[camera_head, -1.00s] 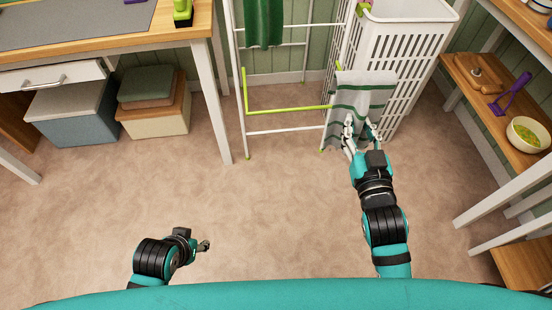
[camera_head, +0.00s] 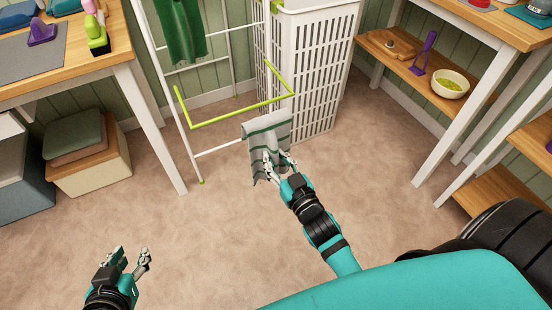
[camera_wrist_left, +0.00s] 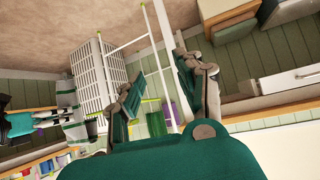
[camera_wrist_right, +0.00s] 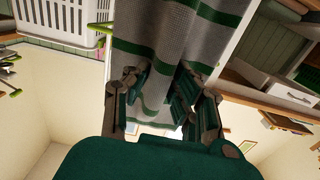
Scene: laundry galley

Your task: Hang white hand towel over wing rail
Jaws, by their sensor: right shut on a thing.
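The white hand towel (camera_head: 266,131), greyish with green stripes, hangs from my right gripper (camera_head: 279,162). The right gripper is shut on it, and the cloth also fills the middle of the right wrist view (camera_wrist_right: 165,50). The lime-green wing rail (camera_head: 235,113) sticks out from the white drying rack (camera_head: 172,105). In the head view the towel's top edge shows just below and in front of the rail's right part; I cannot tell whether they touch. My left gripper (camera_head: 130,262) is open and empty, low at the left, far from the towel.
A white slatted laundry basket (camera_head: 318,75) stands behind and right of the rail. A dark green towel (camera_head: 181,30) hangs on the rack. A desk with storage boxes (camera_head: 92,160) is at left, wooden shelves (camera_head: 440,75) at right. The carpet (camera_head: 215,235) in front is clear.

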